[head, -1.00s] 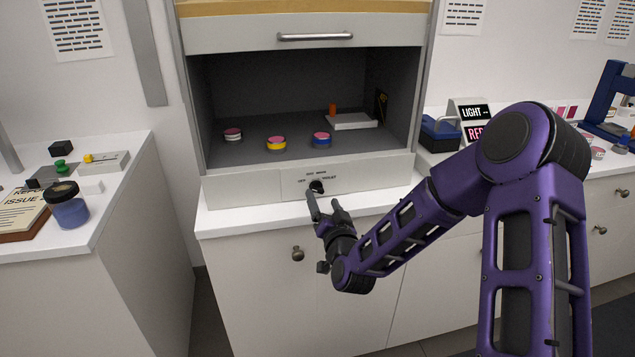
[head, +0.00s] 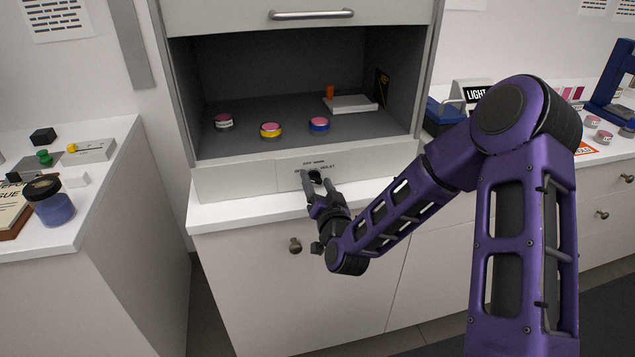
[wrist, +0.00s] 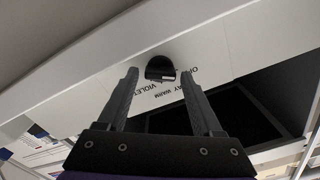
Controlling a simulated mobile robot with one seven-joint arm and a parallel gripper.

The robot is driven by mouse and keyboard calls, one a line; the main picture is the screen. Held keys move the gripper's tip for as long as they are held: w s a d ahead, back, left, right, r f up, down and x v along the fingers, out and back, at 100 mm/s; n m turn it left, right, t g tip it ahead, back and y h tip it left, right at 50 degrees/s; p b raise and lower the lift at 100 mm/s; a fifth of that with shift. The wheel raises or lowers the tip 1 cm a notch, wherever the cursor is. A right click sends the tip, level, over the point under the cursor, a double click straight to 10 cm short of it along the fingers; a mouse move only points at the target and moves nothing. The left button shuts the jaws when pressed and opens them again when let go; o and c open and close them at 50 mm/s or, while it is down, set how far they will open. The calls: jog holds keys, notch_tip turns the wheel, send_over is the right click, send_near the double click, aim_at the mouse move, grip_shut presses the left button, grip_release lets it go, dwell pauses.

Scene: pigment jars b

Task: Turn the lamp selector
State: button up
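The lamp selector is a black knob (wrist: 160,68) on the pale front panel below the cabinet opening, with printed labels around it, "VIOLET" and "WARM" among them. In the head view the knob (head: 315,176) is partly hidden by my gripper (head: 316,182). In the wrist view my gripper (wrist: 158,80) is open, one finger to each side of the knob, with visible gaps between fingers and knob. The fingertips reach about level with the knob; I cannot tell whether they touch the panel.
Three jars, with white (head: 223,122), yellow (head: 271,130) and blue (head: 319,125) bands, stand inside the open cabinet, with a white slab (head: 350,104) at the back right. A left counter (head: 100,165) holds a blue jar (head: 52,203). A cupboard handle (head: 295,245) sits below.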

grip_shut()
jog(key=m+b, duration=0.2)
jog(key=m, duration=0.1)
jog(key=shift+f+m, duration=0.15)
jog(key=shift+m, duration=0.15)
jog(key=shift+d+m+b, duration=0.1)
jog(key=shift+m+b, duration=0.75)
jog(key=shift+m, duration=1.15)
jog(key=shift+o, duration=1.3)
grip_release()
